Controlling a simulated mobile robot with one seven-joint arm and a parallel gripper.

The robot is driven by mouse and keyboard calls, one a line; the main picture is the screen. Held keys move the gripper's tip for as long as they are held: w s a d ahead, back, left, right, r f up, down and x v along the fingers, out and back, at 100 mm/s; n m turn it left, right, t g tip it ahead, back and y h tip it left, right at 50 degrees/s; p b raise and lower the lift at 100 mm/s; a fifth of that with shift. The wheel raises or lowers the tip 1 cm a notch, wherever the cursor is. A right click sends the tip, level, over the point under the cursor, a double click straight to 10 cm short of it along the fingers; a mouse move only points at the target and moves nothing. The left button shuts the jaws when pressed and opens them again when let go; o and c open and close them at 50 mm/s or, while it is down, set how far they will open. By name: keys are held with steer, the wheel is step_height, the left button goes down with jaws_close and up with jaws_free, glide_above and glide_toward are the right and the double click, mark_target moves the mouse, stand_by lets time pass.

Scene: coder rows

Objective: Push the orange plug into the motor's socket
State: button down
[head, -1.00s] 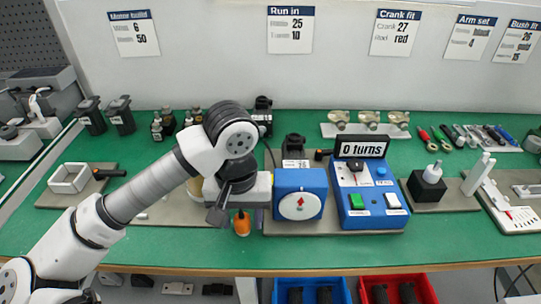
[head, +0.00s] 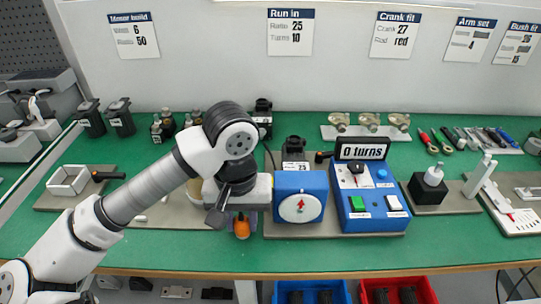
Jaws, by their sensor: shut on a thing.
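The orange plug (head: 242,229) shows just below my gripper (head: 241,214), near the front of the green bench. My gripper is shut on it; the fingers are mostly hidden by the wrist. A blue box (head: 300,182) with a white dial and red arrow stands just right of my gripper. A small black motor-like unit (head: 294,146) with a white label stands behind this box. I cannot make out a socket, and the plug's tip is hidden.
A blue control panel (head: 371,208) with buttons and a "0 turns" display (head: 362,148) stands right of the dial box. A black block with a white top (head: 430,188) is farther right. The green bench front (head: 330,255) is clear.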

steer(key=shift+r, duration=0.1)
steer(key=shift+r+p, duration=0.75)
steer(key=shift+r, duration=1.5)
steer(key=shift+r+p, duration=3.25)
steer(key=shift+r, duration=2.65)
steer(key=w+d, duration=0.5)
steer(key=w, duration=0.4)
steer(key=w+d+p, duration=0.1)
steer(key=w+d, duration=0.5)
steer(key=w, duration=0.4)
steer(key=shift+f, duration=0.15)
steer(key=shift+f, duration=0.1)
